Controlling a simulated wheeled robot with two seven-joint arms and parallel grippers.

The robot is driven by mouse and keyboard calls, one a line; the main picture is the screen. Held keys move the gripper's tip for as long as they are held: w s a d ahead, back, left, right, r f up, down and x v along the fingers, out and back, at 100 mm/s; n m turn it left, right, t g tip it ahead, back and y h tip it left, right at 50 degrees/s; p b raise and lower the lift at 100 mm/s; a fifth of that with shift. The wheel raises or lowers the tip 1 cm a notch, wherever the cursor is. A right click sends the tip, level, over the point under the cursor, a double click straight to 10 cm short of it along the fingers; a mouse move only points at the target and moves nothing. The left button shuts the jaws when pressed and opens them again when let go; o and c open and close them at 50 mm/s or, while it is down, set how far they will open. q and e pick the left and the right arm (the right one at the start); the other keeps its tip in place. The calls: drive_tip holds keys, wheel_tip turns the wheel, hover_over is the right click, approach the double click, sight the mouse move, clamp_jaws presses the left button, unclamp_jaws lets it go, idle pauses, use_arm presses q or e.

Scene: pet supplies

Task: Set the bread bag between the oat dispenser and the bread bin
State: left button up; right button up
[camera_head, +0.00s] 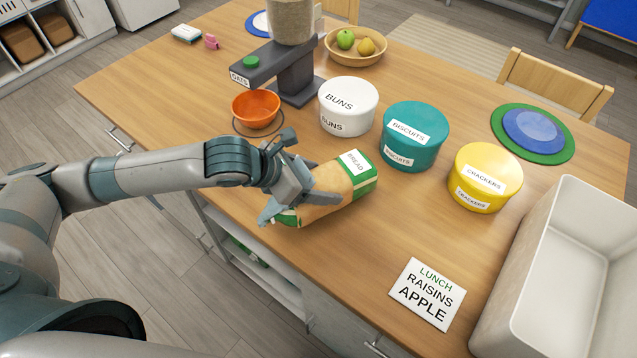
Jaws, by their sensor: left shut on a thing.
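The bread bag (335,186), tan with green and white ends and a BREAD label, lies on its side near the table's front edge. My left gripper (288,202) is shut on its left end. I cannot tell whether the bag touches the table. The grey oat dispenser (293,75), labelled OATS, stands behind it at the upper middle, with an orange bowl (256,108) at its front. A large open white bin (565,270) at the right shows no label; it may be the bread bin. My right gripper is not in view.
White BUNS (348,106), teal BISCUITS (414,136) and yellow CRACKERS (485,177) tins form a row behind the bag. A LUNCH card (427,294) lies left of the bin. A fruit basket (356,46) stands at the back. Bare table lies between bag and card.

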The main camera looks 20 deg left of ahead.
use_arm(q)
drive_tip(key=shift+f, duration=0.9)
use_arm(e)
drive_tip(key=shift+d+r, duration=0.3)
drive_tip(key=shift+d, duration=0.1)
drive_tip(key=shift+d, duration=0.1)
use_arm(q)
drive_tip(key=o, duration=1.5)
drive_tip(key=shift+f, duration=0.15)
drive_tip(key=shift+r, duration=0.2)
